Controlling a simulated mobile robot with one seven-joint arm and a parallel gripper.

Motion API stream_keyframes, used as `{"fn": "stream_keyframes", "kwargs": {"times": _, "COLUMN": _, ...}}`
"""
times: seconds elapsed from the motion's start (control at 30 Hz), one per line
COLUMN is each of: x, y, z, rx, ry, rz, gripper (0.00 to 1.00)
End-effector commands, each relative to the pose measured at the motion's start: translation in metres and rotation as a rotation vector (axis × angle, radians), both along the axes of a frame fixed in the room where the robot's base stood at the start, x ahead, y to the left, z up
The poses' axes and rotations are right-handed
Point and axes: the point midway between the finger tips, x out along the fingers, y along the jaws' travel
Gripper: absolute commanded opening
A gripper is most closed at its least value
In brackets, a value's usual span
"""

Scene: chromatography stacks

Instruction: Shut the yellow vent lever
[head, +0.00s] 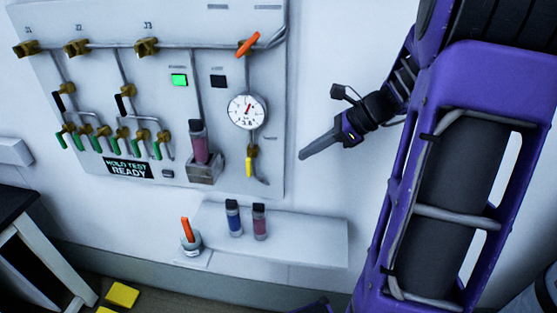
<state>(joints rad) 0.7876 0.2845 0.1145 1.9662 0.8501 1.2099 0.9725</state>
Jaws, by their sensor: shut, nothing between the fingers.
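The yellow vent lever (249,165) is on the right side of the white wall panel (225,20), below the round gauge (248,112). It hangs downward from a brass valve (252,151) on a grey pipe. My gripper (304,155) is shut and empty. In the picture it is to the right of the panel, a short way right of the lever and at about its height. It looks apart from the lever.
An orange lever (248,44) sits above the gauge. Several green-handled valves are at left. Wall between gripper and panel is clear.

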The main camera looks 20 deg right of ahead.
Motion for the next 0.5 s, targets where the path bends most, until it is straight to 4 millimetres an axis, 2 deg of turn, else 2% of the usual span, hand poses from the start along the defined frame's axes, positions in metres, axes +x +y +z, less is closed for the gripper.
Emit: {"fn": "stream_keyframes", "kwargs": {"times": 0.5, "x": 0.035, "y": 0.064, "z": -0.069, "rx": 0.002, "ry": 0.003, "rz": 0.004, "gripper": 0.0}}
